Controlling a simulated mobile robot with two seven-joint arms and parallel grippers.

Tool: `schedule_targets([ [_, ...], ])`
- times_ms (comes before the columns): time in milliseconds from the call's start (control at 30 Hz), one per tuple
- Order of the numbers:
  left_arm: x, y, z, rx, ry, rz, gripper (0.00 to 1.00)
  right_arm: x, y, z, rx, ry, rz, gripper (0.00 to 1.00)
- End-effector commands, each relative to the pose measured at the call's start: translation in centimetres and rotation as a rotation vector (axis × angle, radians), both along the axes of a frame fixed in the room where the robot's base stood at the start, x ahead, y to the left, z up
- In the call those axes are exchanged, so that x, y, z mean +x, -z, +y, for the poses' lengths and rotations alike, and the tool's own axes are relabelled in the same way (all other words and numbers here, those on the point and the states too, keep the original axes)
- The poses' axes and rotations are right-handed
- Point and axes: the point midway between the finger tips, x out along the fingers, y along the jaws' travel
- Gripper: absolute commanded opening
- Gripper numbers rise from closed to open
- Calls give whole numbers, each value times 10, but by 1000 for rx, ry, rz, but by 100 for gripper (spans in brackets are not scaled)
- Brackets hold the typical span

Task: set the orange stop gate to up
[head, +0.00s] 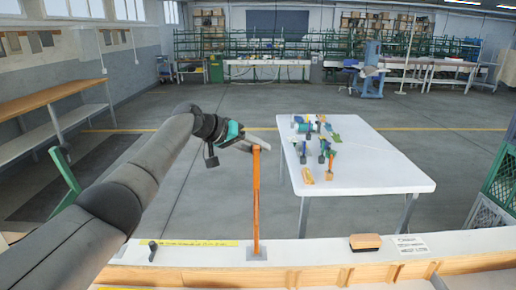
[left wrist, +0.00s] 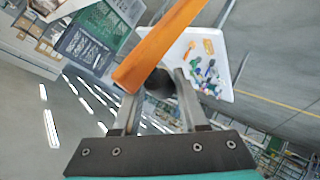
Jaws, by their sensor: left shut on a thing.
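The orange stop gate (head: 256,205) stands upright as a long thin bar on a grey base plate (head: 257,254) on the white ledge. My left gripper (head: 259,146) is at the top end of the bar and is shut on it. In the left wrist view the bar (left wrist: 160,43) slants across in front of the fingers of the left gripper (left wrist: 158,95). A dark round part (left wrist: 160,83) shows between the fingertips. My right gripper is not in view.
A white table (head: 385,170) with several tools and parts stands beyond the ledge to the right. On the ledge (head: 310,252) lie a wooden-topped block (head: 365,242), a label (head: 411,245) and a small dark lever (head: 152,250). Open floor lies left of the table.

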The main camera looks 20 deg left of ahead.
Motion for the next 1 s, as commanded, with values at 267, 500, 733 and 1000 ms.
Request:
schedule_targets([
  [267, 2, -4, 0, -1, -4, -12, 54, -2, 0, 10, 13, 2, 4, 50],
  [500, 1, -2, 0, -1, -3, -6, 67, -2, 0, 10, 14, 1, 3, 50],
  [733, -1, -3, 2, -2, -2, -6, 67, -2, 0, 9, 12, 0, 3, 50],
  [1000, -15, -15, 16, 1, -4, -6, 67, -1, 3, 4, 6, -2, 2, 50],
])
